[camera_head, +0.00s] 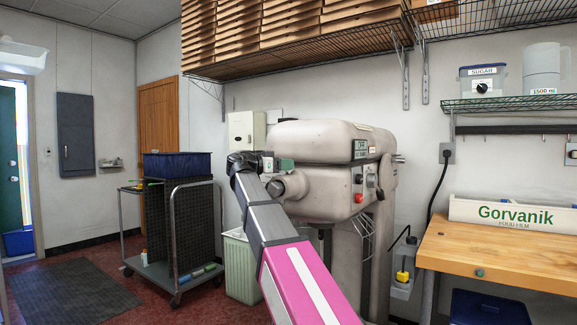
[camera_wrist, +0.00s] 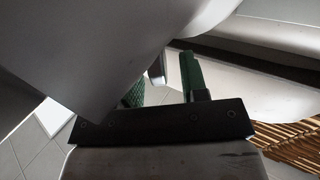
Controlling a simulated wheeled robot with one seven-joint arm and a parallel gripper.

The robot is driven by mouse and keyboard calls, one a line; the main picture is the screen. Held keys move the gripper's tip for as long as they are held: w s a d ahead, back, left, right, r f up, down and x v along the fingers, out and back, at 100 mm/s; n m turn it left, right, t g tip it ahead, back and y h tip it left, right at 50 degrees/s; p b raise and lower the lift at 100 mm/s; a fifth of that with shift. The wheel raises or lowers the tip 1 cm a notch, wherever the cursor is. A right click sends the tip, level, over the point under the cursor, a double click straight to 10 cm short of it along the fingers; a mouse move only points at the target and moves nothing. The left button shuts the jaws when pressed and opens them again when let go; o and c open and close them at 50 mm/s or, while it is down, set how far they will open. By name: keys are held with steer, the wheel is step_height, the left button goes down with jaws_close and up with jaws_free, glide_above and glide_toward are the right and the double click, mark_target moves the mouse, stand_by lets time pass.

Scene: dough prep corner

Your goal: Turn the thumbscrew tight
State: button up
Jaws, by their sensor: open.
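The large grey mixer (camera_head: 325,145) stands against the wall in the head view, with a round hub (camera_head: 290,187) on its left end. My gripper (camera_head: 282,164) is at that end, just above the hub. In the wrist view my gripper (camera_wrist: 164,78) shows two green fingers that stand apart, close to the mixer's pale body (camera_wrist: 75,50). A small grey rounded part (camera_wrist: 157,69) shows between the fingertips; it may be the thumbscrew, but I cannot tell, nor whether the fingers touch it. In the head view no thumbscrew can be made out.
A cart (camera_head: 180,225) with a blue bin (camera_head: 178,165) stands left of the mixer. A pale waste bin (camera_head: 241,265) is below my arm. A wooden bench (camera_head: 500,255) is at the right. A wire shelf (camera_head: 300,60) hangs above the mixer. The floor at left is open around a dark mat (camera_head: 70,290).

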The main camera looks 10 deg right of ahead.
steer(key=shift+w+d, duration=0.1)
steer(key=shift+d, duration=0.6)
jaws_close()
steer(key=m+g, duration=0.1)
steer(key=g, duration=0.1)
steer(key=m+g, duration=0.1)
steer(key=shift+w+r+g, duration=0.1)
steer(key=shift+w+g, duration=0.1)
steer(key=shift+g, duration=0.2)
steer(key=shift+s+m+g, duration=0.2)
steer(key=shift+m+g, duration=1.2)
steer(key=shift+g, duration=0.4)
jaws_free()
